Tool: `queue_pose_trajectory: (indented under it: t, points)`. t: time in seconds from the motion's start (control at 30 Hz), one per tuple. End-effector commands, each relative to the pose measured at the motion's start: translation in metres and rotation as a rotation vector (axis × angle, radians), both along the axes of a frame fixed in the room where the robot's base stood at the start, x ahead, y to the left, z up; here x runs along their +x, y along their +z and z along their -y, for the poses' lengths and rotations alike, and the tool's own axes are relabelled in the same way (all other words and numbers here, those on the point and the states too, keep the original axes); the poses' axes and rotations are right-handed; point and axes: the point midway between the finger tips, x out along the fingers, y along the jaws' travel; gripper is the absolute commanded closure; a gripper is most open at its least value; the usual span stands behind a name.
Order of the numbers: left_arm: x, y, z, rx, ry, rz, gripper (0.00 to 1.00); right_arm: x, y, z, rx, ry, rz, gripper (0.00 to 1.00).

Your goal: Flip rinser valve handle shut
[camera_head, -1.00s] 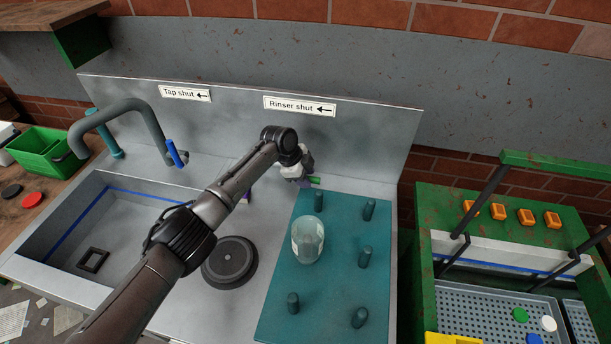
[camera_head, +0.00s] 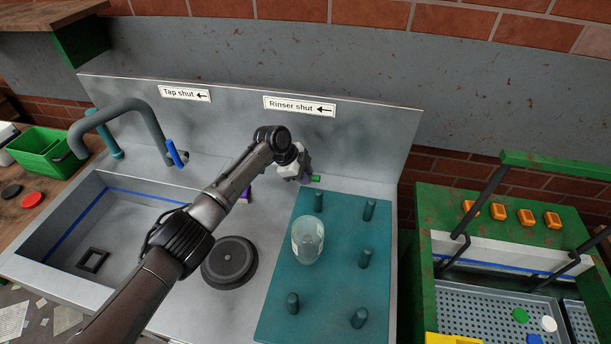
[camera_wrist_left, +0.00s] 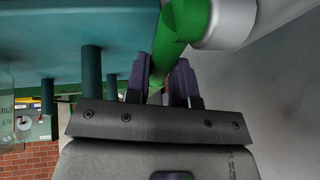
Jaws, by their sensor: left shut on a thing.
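The rinser valve's green handle (camera_head: 316,179) shows at the back of the counter, under the "Rinser shut" sign (camera_head: 299,106), whose arrow points left. In the left wrist view the green handle (camera_wrist_left: 182,25) runs from a pale grey round fitting (camera_wrist_left: 228,22) down between the purple fingers. My left gripper (camera_head: 304,179) is shut on the handle; it also shows in the left wrist view (camera_wrist_left: 161,80). My gripper and wrist hide most of the valve in the head view. The round black rinser (camera_head: 230,262) sits in the counter. My right gripper is not in view.
A clear glass jar (camera_head: 307,241) stands on the teal peg board (camera_head: 330,285), near the gripper. A grey tap (camera_head: 150,118) with a blue handle (camera_head: 176,153) is beside the sink (camera_head: 120,222). A green-framed rack (camera_head: 424,262) stands at right.

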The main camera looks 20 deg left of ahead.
Motion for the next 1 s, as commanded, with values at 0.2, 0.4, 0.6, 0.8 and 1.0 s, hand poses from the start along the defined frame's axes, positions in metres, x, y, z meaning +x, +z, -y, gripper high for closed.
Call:
queue_pose_trajectory:
  t: [0.2,0.4,0.6,0.8,1.0]
  points:
    - [-0.001,0.006,-0.005,-0.165,0.002,0.026,1.00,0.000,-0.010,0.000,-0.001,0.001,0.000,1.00]
    - [-0.001,0.012,-0.009,-0.305,0.001,0.050,1.00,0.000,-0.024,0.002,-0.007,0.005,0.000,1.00]
    - [-0.002,0.017,-0.014,-0.414,0.001,0.070,1.00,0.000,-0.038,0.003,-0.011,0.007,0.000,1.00]
    - [-0.003,0.022,-0.017,-0.481,0.000,0.080,1.00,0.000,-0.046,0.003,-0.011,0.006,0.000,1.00]
    - [-0.003,0.024,-0.018,-0.508,0.000,0.083,1.00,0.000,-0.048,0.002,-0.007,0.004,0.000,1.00]
